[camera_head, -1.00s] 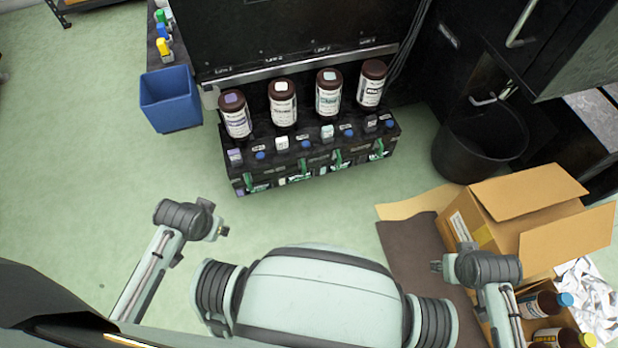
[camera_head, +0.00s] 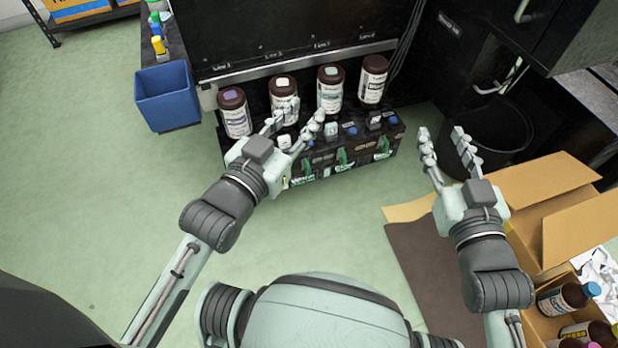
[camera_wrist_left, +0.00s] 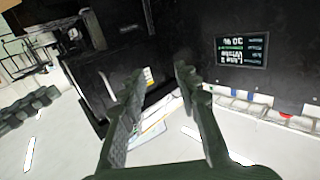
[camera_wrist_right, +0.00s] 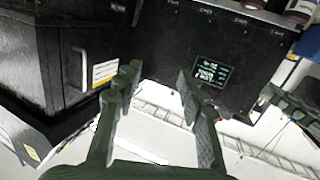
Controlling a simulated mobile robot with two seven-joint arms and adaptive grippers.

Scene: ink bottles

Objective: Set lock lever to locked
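The black ink station (camera_head: 400,127) stands on the floor with brown bottles in a row on top. Green levers show on its front, one near the middle (camera_head: 342,156) and one at the right (camera_head: 382,146). Which is the lock lever, and how it is set, I cannot tell. My left gripper (camera_head: 303,113) is open and empty, in front of the station's left-middle part and hiding some of it. My right gripper (camera_head: 443,135) is open and empty, to the right of the station. In the wrist views the left fingers (camera_wrist_left: 158,85) and right fingers (camera_wrist_right: 157,78) are spread with nothing between.
Bottles include a purple-capped one (camera_head: 234,112) and a white-capped one (camera_head: 331,90). A blue bin (camera_head: 166,97) stands left. A black bin (camera_head: 500,130) and an open cardboard box (camera_head: 540,200) with bottles are right.

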